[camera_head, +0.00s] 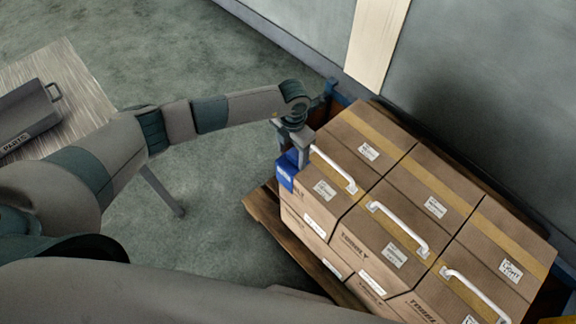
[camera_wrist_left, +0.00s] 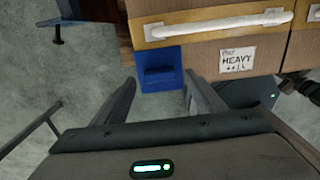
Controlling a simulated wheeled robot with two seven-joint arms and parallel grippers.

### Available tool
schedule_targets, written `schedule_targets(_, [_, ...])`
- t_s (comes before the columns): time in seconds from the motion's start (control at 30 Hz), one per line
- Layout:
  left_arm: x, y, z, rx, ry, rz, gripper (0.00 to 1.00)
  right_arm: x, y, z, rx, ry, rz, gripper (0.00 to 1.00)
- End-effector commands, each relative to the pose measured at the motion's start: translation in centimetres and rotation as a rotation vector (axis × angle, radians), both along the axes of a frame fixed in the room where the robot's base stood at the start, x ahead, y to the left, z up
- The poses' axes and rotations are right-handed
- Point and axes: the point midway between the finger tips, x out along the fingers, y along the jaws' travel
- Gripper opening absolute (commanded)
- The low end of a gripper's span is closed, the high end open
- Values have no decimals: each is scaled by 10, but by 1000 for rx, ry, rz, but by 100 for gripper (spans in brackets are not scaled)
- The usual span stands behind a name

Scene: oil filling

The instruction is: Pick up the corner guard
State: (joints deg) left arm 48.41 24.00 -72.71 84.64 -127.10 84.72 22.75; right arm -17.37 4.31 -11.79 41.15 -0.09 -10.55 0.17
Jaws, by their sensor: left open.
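The corner guard is a small blue piece (camera_head: 285,174) at the near left top corner of the stacked cardboard boxes. In the left wrist view the blue corner guard (camera_wrist_left: 158,66) sits against the box edge, just ahead of the space between my fingers. My left gripper (camera_head: 297,152) is just above and beside it in the head view, partly covering it. In the left wrist view the left gripper's fingers (camera_wrist_left: 159,84) are apart, with nothing held between them. I cannot tell from the head view whether a finger touches the guard. My right gripper is not in view.
Cardboard boxes (camera_head: 385,215) with white handles (camera_head: 398,228) stand on a wooden pallet (camera_head: 262,211). A grey wall (camera_head: 480,80) rises behind them. A table (camera_head: 72,68) with a grey parts bin (camera_head: 30,115) stands at left. The floor between is clear.

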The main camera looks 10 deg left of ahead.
Motion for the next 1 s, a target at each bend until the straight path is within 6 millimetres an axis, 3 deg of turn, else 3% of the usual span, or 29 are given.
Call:
schedule_targets(0.13, [0, 0, 0, 0, 0, 0, 60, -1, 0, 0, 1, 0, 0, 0])
schedule_targets(0.37, [0, 0, 0, 0, 0, 0, 5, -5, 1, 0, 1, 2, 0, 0])
schedule_targets(0.73, [1, 0, 6, -1, -1, 0, 5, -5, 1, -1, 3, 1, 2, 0])
schedule_targets(1.0, [2, 0, 38, -1, -4, -1, 5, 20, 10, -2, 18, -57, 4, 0])
